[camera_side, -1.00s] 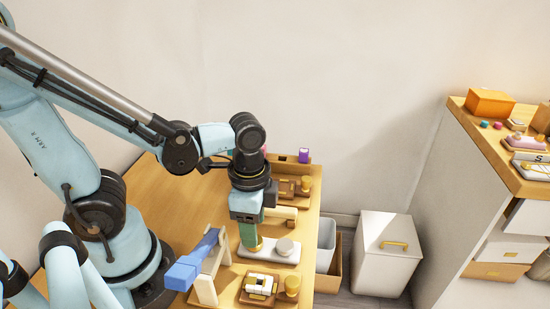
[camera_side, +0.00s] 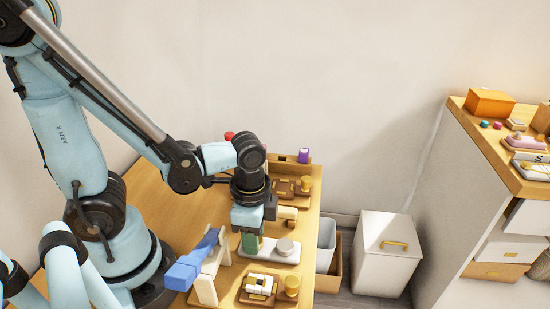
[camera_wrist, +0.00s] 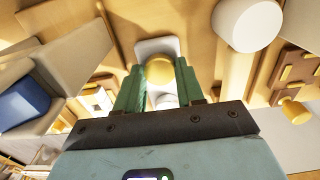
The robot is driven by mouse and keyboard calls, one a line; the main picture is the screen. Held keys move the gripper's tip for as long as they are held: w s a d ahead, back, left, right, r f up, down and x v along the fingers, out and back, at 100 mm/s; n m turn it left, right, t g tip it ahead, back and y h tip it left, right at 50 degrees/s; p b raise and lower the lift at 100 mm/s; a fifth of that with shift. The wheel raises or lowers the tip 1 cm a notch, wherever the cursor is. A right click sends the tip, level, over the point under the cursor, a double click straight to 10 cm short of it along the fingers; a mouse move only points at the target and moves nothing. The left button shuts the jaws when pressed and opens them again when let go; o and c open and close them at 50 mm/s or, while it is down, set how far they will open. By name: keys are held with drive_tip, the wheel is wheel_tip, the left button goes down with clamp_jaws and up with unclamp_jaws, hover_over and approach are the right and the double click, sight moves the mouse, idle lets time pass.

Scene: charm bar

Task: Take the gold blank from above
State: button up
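The gold blank (camera_wrist: 160,70) shows in the wrist view as a round gold piece over a white plate (camera_wrist: 150,46). My gripper (camera_wrist: 159,68) has its two green fingers apart, one on each side of the blank, with a narrow gap visible. In the side view my gripper (camera_side: 250,243) points straight down, low over the white plate (camera_side: 268,256). The blank is hidden behind the fingers there. A grey round knob (camera_side: 286,247) stands on the same plate to the right.
A blue piece (camera_side: 190,262) on a cream stand (camera_side: 208,277) is close on the left. A wooden holder with white pieces (camera_side: 260,286) and a gold knob (camera_side: 292,284) lies in front. Brown blocks (camera_side: 284,187) stand behind. A grey bin (camera_side: 326,243) is past the table's right edge.

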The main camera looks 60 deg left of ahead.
drive_tip(key=shift+c, duration=0.9)
drive_tip(key=shift+r, duration=3)
